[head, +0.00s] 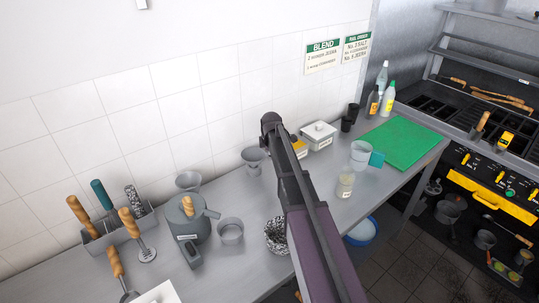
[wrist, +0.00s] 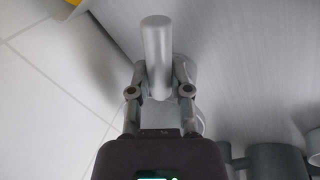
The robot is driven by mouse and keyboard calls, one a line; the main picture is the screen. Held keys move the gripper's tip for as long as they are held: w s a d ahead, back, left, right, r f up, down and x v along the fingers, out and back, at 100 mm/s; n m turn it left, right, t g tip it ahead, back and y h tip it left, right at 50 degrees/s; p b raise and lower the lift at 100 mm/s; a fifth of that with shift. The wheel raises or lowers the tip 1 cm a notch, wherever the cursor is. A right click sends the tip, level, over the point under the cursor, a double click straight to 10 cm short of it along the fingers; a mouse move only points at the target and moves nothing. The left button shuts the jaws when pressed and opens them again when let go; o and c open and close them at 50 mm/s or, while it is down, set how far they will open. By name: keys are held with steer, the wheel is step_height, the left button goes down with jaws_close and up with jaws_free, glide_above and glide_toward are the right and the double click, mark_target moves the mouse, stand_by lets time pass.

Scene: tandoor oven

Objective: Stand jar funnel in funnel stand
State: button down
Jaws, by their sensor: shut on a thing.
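In the wrist view my gripper (wrist: 160,91) is shut on a smooth pale grey cylindrical piece (wrist: 157,45). I take it to be part of the jar funnel, but its full shape is hidden. A rounded grey form shows behind it; I cannot tell if they are joined. In the head view my arm hides the gripper's fingers. A grey flared, cup-like thing (head: 253,157) is just left of my arm by the wall. A similar flared grey thing (head: 188,180) is further left, behind the grinder. I cannot tell which is the funnel stand.
A dark grey grinder-like pot (head: 188,222) and a grey cup (head: 231,231) stand at the left. A utensil rack (head: 117,232) is beyond them. A speckled bowl (head: 275,236) is beside my arm. A white box (head: 319,135) and green board (head: 402,143) are to the right.

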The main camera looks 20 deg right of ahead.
steer(key=shift+f, duration=0.1)
steer(key=shift+c, duration=2.4)
jaws_free()
steer(key=o, duration=0.5)
steer(key=shift+p+v, duration=4.35)
steer(key=shift+v, duration=0.2)
